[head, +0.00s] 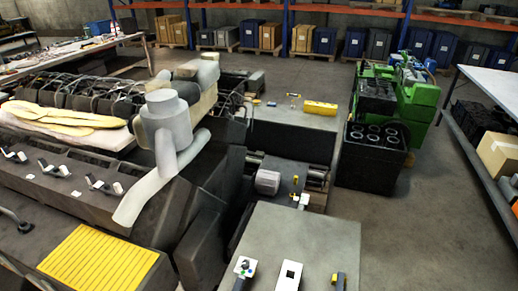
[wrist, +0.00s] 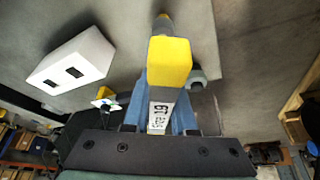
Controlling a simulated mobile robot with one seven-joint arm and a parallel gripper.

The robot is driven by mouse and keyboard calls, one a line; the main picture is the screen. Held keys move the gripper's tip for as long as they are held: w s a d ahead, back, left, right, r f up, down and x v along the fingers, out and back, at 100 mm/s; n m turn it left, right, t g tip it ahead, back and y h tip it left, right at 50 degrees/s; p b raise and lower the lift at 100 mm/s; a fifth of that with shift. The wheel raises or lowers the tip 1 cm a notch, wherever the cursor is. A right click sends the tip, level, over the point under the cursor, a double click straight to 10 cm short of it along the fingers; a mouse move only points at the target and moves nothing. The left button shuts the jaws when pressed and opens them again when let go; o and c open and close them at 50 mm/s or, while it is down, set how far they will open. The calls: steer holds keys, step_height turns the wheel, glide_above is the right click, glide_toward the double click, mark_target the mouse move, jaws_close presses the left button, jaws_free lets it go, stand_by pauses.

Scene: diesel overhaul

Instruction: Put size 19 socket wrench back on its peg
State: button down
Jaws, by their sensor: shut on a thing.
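My gripper (wrist: 165,103) fills the lower middle of the wrist view, its dark palm bar across the bottom. It is shut on the size 19 socket wrench (wrist: 170,62), which has a yellow block-like part and a white label reading 19, upside down in this view. Blue parts flank the label. The wrench points away from the palm, and its far end is partly hidden behind the yellow part. I cannot make out the gripper in the head view. The peg cannot be told for certain in either view.
In the head view a grey bench top (head: 318,240) carries a white block (head: 289,274) and a small yellow and dark piece (head: 339,280). A white block (wrist: 72,60) also shows in the wrist view. A large engine (head: 75,185) stands left; open floor (head: 395,215) lies right.

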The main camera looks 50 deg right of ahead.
stand_by(0.4)
steer(key=shift+f+b, duration=0.95)
steer(key=shift+f, duration=0.25)
steer(key=shift+c, duration=0.4)
jaws_free()
step_height(320, 180, up, 9)
steer(key=p, duration=0.9)
steer(key=shift+r, duration=0.1)
